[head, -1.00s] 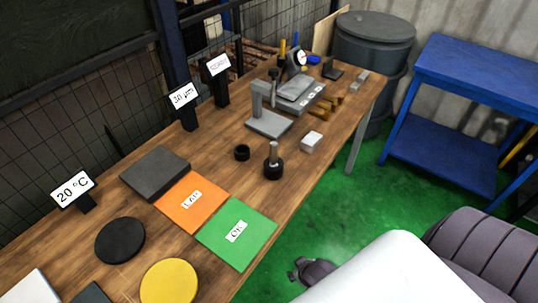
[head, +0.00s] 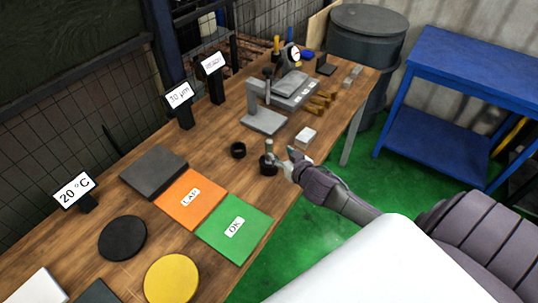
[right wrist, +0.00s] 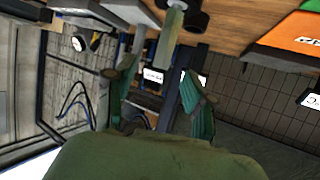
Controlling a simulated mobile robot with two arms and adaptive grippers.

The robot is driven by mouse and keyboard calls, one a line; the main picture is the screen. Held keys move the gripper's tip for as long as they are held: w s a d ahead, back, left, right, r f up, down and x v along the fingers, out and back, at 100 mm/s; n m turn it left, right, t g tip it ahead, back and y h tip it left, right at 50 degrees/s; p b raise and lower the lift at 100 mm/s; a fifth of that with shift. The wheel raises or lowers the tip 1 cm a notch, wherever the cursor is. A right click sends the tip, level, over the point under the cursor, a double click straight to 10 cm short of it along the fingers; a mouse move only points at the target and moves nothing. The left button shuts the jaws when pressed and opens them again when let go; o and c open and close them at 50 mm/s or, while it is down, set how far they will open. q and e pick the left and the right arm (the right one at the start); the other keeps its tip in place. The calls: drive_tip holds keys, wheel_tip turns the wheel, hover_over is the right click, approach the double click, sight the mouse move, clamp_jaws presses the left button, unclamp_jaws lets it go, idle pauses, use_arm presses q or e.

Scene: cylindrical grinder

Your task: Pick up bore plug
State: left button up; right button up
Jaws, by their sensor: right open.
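The bore plug, with a dark round base and a grey upright stem (head: 269,147), stands on the wooden table near its right edge. In the right wrist view its grey stem (right wrist: 171,38) shows at the top, just beyond the fingertips and roughly in line with the gap between them. My right gripper (head: 283,162) is open beside the plug, on its right, and partly overlaps its base in the head view. Its two green fingers also show spread in the right wrist view (right wrist: 158,76), with nothing between them. I cannot tell whether a finger touches the plug. My left gripper is not in view.
A black ring (head: 238,150) lies left of the plug. Orange (head: 190,199) and green (head: 234,229) mats lie nearer. A blue table (head: 450,100) stands at right.

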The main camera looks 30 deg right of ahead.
sight(271, 146)
drive_tip(key=x, duration=0.3)
drive_tip(key=shift+w+f, duration=0.1)
drive_tip(key=shift+w, duration=0.05)
drive_tip(key=x, duration=0.1)
drive_tip(key=p+x, duration=0.1)
drive_tip(key=x, duration=0.2)
drive_tip(key=shift+w+a+r+p, duration=0.2)
drive_tip(key=shift+w+r+p, duration=0.1)
drive_tip(key=shift+w, duration=0.15)
drive_tip(key=shift+w+f, duration=0.3)
drive_tip(key=shift+s, duration=0.1)
drive_tip(key=shift+r, duration=0.1)
drive_tip(key=shift+c, duration=1.3)
clamp_jaws()
